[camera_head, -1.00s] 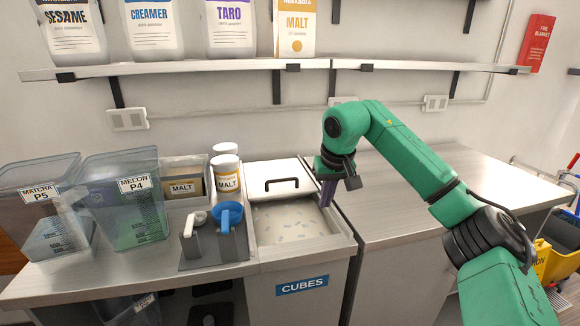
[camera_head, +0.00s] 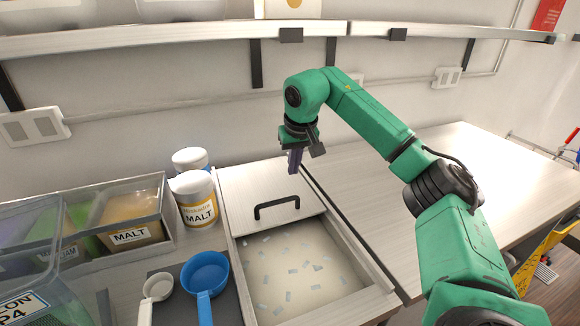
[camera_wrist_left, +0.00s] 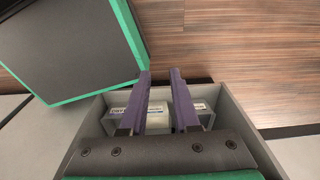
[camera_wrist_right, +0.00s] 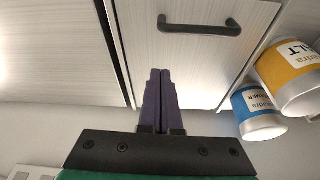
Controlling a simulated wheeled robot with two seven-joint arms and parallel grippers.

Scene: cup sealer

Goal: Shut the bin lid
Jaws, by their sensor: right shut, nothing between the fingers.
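The bin lid (camera_head: 265,190) is a pale wood-look panel with a black bar handle (camera_head: 277,207). It covers the back part of the bin, and the front part is open, showing pale contents with small cubes (camera_head: 300,270). My right gripper (camera_head: 294,168) is shut and empty, pointing down at the back right part of the lid, behind the handle. In the right wrist view its shut fingers (camera_wrist_right: 160,75) are over the lid (camera_wrist_right: 200,60); I cannot tell whether they touch it. My left gripper (camera_wrist_left: 159,75) shows only in its wrist view, open, above a grey box.
A blue scoop (camera_head: 206,272) and a white scoop (camera_head: 158,287) rest left of the bin opening. A shelf (camera_head: 180,38) runs above along the wall. The counter (camera_head: 430,165) on the right is clear.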

